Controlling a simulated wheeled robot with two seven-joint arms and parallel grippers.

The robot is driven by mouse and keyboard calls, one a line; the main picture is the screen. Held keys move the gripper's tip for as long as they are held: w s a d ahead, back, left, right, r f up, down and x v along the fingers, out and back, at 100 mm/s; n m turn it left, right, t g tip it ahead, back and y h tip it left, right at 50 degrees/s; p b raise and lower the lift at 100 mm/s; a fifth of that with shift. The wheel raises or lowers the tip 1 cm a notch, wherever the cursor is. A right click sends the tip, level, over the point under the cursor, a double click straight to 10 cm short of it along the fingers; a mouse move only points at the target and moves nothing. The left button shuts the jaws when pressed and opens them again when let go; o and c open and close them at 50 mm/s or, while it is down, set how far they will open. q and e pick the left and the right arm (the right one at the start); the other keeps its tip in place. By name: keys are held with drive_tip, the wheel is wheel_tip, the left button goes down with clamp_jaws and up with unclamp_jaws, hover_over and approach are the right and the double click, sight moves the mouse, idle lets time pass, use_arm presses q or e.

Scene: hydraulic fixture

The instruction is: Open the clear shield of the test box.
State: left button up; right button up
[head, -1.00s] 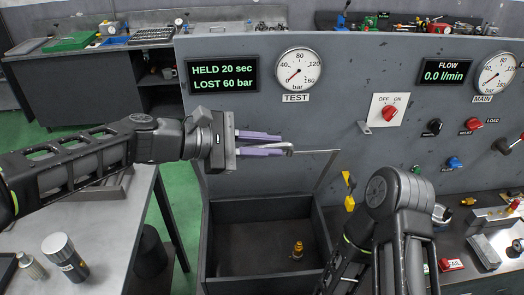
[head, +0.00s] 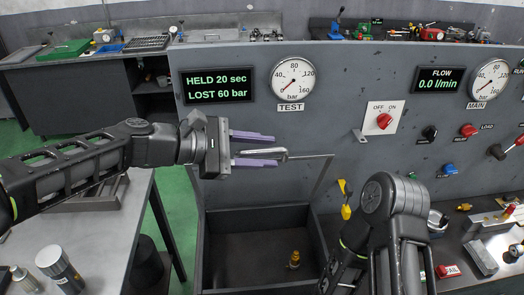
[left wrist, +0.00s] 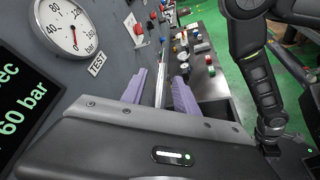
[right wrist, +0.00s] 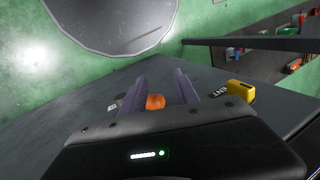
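The test box (head: 213,250) is a dark open-topped bin under the gauge panel, with a brass fitting (head: 294,260) inside. Its clear shield shows mainly by its thin edge (head: 325,170); it stands raised above the box's back rim, tilted. A metal handle bar (head: 281,155) runs along its top edge. My left gripper (head: 274,151) is open, its purple fingers above and below the bar's end. The left wrist view shows the bar (left wrist: 160,88) between the fingers with gaps. My right gripper (right wrist: 160,82) is open and empty; the head view hides its fingers.
The panel holds a TEST gauge (head: 292,80), a display reading HELD 20 sec, LOST 60 bar (head: 218,87), and a red OFF/ON switch (head: 384,121). A bench with cylinders (head: 60,268) stands at left.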

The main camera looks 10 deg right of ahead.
use_arm(q)
drive_tip(key=shift+a, duration=0.1)
drive_tip(key=shift+a+r, duration=0.1)
drive_tip(key=shift+a, duration=0.2)
drive_tip(key=b+v, duration=0.2)
drive_tip(key=v, duration=0.4)
drive_tip(key=shift+a, duration=0.1)
drive_tip(key=shift+s+a+r, duration=0.15)
drive_tip(key=shift+a, duration=0.2)
